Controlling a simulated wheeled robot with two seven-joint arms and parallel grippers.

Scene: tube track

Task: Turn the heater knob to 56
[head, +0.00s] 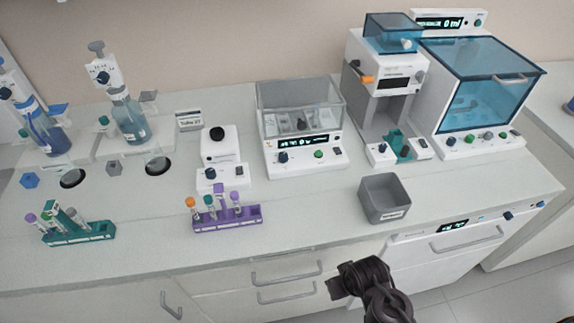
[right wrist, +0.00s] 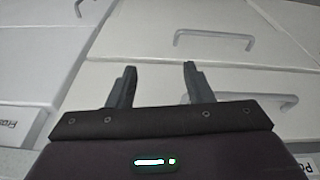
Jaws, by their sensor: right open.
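No heater label is legible, so I cannot tell which device is the heater. A white device with a clear grey lid (head: 300,105) has a small lit display and a dark blue knob (head: 283,157) on its front. A white under-counter unit (head: 445,265) has a display (head: 452,226) and a blue knob (head: 508,215). The display digits are too small to read. My right gripper (head: 338,287) is low in front of the drawers, touching no knob. In the right wrist view its two fingers (right wrist: 157,85) are apart and empty. My left gripper is not in view.
A grey bin (head: 385,198) stands near the counter's front edge. A purple tube rack (head: 228,216) and a green tube rack (head: 78,232) are to the left. A blue-lidded box (head: 480,85) is at the back right. Drawer handles (head: 287,273) protrude near the gripper.

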